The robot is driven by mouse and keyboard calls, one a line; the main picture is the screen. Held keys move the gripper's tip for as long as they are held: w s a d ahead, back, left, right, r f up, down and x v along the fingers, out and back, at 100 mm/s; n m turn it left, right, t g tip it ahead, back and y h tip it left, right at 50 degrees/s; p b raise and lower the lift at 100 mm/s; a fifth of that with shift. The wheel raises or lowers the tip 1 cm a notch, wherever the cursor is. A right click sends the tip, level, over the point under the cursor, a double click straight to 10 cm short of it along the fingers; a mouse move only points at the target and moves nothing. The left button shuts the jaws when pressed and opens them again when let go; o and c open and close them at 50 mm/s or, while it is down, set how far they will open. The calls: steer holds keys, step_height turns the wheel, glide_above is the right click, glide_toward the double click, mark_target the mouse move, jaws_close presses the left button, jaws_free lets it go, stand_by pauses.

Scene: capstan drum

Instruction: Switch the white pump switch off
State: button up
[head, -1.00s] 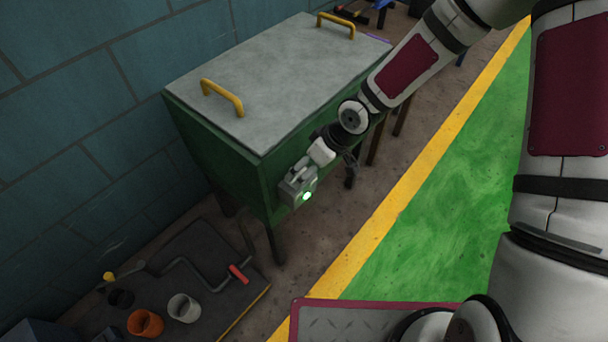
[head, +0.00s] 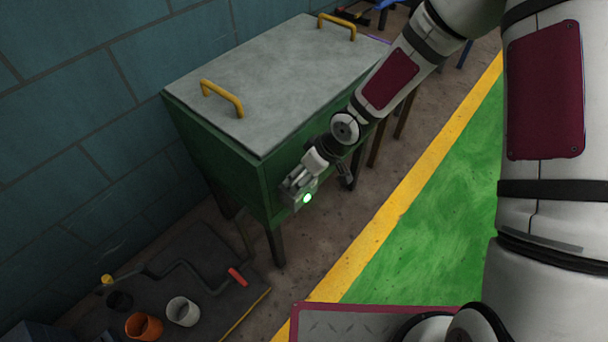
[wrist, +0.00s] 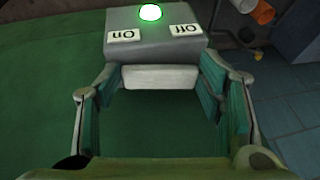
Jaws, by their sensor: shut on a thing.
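The pump switch box (head: 304,197) is a small grey box on the front of the green cabinet, with its green lamp lit. In the wrist view the box (wrist: 155,45) shows upside-down labels, "On" at left and "Off" at right, beside the lamp (wrist: 150,12). The white switch (wrist: 160,78) sticks out of the box's near face. My gripper (wrist: 161,74) is shut on the white switch, one finger at each side of it. In the head view my gripper (head: 297,181) is at the box and hides the switch.
The green cabinet (head: 215,150) has a grey lid (head: 275,75) with yellow handles. A dark mat (head: 215,295) on the floor holds an orange cup (head: 144,325), a white cup (head: 183,311) and a red-handled crank (head: 237,277). The green floor (head: 440,190) at right is clear.

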steer(key=shift+s+f+b, duration=0.1)
steer(key=shift+f+b, duration=0.05)
steer(key=shift+b, duration=0.35)
steer(key=shift+f+t+h+b, duration=0.1)
steer(key=shift+t+h+b, duration=0.2)
steer(key=shift+b, duration=0.05)
steer(key=shift+s+b, duration=0.1)
steer(key=shift+b, duration=0.4)
steer(key=shift+r, duration=0.2)
steer(key=o, duration=1.1)
steer(key=shift+t, duration=0.3)
steer(key=shift+o, duration=0.2)
steer(key=shift+r, duration=0.1)
steer(key=v, duration=1.2)
steer(key=shift+a, duration=0.2)
